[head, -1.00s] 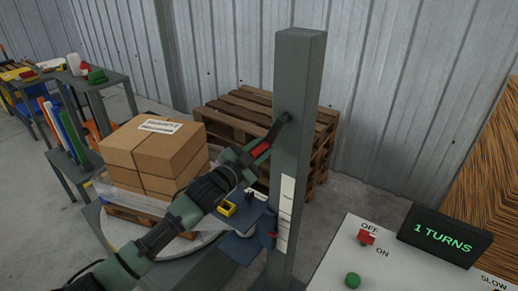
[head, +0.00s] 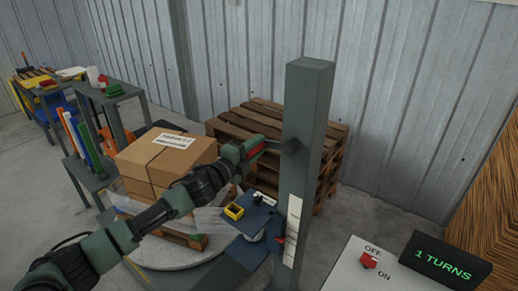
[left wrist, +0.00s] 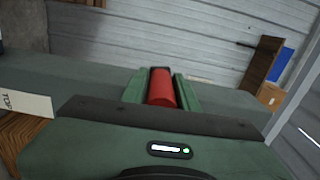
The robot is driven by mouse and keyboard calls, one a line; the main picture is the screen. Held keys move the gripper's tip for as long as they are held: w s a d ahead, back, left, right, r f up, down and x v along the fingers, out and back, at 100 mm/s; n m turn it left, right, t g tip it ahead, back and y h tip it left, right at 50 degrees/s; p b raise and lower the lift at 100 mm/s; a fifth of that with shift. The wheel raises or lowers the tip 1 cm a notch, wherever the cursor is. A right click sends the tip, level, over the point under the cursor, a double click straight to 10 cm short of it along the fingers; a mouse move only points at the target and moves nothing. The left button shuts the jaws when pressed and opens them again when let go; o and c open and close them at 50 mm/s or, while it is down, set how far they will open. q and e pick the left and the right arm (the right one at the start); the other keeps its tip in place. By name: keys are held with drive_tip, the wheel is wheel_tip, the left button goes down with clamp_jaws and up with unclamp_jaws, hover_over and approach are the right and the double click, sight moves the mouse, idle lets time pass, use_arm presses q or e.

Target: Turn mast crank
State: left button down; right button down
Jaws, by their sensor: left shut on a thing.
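The grey mast (head: 306,150) stands upright right of centre in the head view. A dark crank arm (head: 281,143) sticks out from its upper part to the left. My left gripper (head: 256,151) is shut on the red crank handle (head: 254,152) at the end of that crank. In the left wrist view the red handle (left wrist: 161,88) lies between the two green fingers (left wrist: 162,90). The mast carries a white scale strip (head: 293,222) with a red pointer (head: 280,239). A blue carriage (head: 252,219) sits low on the mast. My right gripper is not in view.
A cardboard box stack (head: 165,165) stands on a round turntable (head: 165,255). Wooden pallets (head: 240,125) are stacked behind the mast. A control panel (head: 350,265) with a red switch (head: 368,261) and a display (head: 445,262) reading "1 TURNS" is at lower right. A shelf (head: 105,95) stands left.

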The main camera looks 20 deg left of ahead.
use_arm(q)
drive_tip(key=shift+r+m+p, duration=0.35)
drive_tip(key=shift+r+m, duration=0.05)
drive_tip(key=shift+m, duration=0.3)
drive_tip(key=shift+r+m+p, duration=0.35)
drive_tip(key=shift+m, duration=0.25)
drive_tip(key=c, duration=1.1)
unclamp_jaws()
drive_tip(key=shift+r, duration=0.1)
